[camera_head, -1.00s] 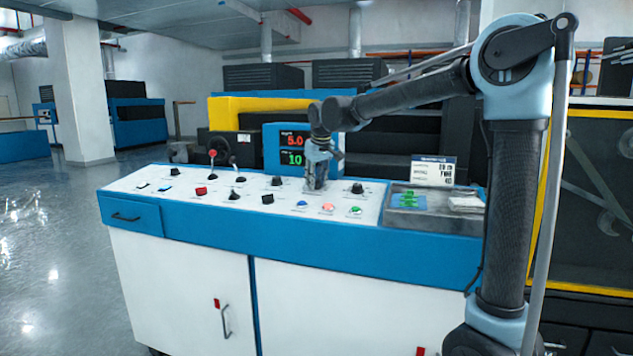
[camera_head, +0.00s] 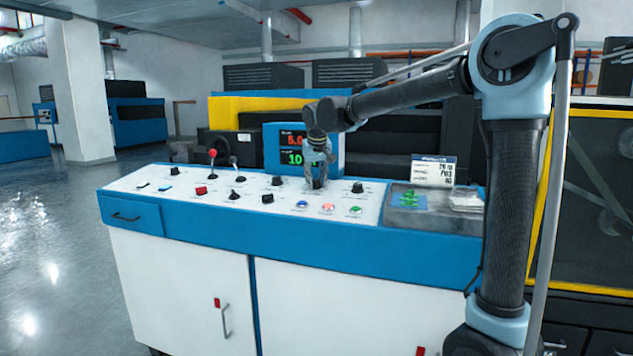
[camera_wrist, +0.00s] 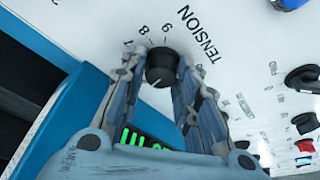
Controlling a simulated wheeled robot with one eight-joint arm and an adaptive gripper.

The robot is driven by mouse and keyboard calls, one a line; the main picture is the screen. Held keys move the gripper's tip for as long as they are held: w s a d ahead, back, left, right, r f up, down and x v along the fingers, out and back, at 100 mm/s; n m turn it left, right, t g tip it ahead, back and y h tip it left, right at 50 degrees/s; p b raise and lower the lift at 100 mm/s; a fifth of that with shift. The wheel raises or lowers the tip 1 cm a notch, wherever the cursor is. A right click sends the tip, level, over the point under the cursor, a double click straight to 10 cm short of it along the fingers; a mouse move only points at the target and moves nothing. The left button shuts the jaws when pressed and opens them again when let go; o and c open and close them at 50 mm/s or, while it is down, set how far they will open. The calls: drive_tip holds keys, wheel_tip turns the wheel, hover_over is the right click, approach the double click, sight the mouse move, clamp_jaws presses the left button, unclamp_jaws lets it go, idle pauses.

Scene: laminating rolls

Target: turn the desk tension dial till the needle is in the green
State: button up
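The tension dial (camera_wrist: 162,65) is a round black knob with a white pointer line, on the white desk top beside the printed word TENSION. Printed scale figures stand around its far side in the wrist view. My gripper (camera_wrist: 163,72) has one finger on each side of the dial, and both fingertips appear to touch it. In the head view my gripper (camera_head: 318,184) points down at the desk (camera_head: 330,235) in front of the display (camera_head: 292,148), hiding the dial. The display has red digits above green ones. I cannot make out a needle or green band.
A shallow tray (camera_head: 408,215) and a small sign (camera_head: 433,171) are to the right. The display housing is close behind my gripper.

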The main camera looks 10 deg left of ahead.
drive_tip(key=o, duration=0.3)
drive_tip(key=v, duration=1.2)
drive_tip(key=shift+w+d, duration=0.1)
drive_tip(key=shift+w, duration=0.05)
